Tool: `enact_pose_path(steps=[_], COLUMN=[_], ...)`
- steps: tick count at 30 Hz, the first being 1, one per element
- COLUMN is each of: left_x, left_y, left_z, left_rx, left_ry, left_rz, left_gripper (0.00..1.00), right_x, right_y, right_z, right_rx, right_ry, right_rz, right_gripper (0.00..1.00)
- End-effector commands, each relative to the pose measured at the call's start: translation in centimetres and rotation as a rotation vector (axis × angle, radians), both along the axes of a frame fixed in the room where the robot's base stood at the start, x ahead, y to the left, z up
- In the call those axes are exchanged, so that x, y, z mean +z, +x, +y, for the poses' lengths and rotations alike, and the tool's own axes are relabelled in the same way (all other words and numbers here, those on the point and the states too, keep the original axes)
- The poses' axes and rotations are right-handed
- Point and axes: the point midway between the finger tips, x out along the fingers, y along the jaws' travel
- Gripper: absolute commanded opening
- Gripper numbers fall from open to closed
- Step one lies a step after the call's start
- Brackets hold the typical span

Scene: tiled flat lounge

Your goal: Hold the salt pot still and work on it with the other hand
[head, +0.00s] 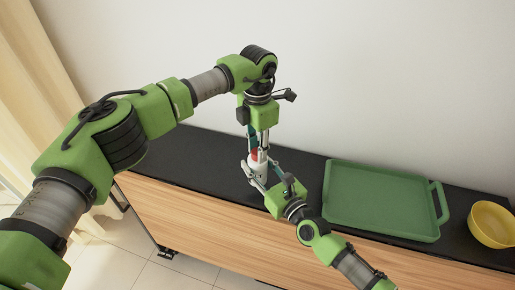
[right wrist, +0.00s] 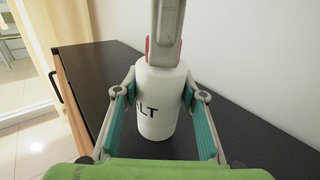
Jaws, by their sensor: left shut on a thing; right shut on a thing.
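The salt pot (head: 258,173) is white with a red lid (head: 254,155) and stands upright on the black top of the cabinet. In the right wrist view the pot (right wrist: 158,112) shows the letters "LT" on its side. My right gripper (right wrist: 160,88) is shut on the pot's body, a finger on each side. My left gripper (head: 260,150) comes down from above and is shut on the red lid. In the right wrist view a left gripper finger hides most of the lid (right wrist: 149,50).
A green tray (head: 378,200) with a handle lies to the right of the pot on the black top (head: 200,155). A yellow bowl (head: 492,224) stands farther right. A white wall (head: 380,80) rises behind. The top is clear left of the pot.

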Motion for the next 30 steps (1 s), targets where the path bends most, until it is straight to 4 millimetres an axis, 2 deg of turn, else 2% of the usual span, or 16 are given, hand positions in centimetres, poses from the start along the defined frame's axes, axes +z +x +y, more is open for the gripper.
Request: enact_pose_path(steps=[15, 30], left_x=[0.13, 0.12], left_y=[0.09, 0.13], left_z=[-0.06, -0.02], left_rx=[0.434, 0.596], left_ry=[-0.002, -0.002], left_rz=[-0.003, -0.004], left_gripper=[0.03, 0.03], right_x=[-0.09, -0.11], right_y=[-0.11, -0.14], right_z=[0.13, 0.16], right_rx=[0.003, 0.003], right_ry=[-0.001, -0.001], right_rz=[0.002, 0.002], right_gripper=[0.14, 0.14])
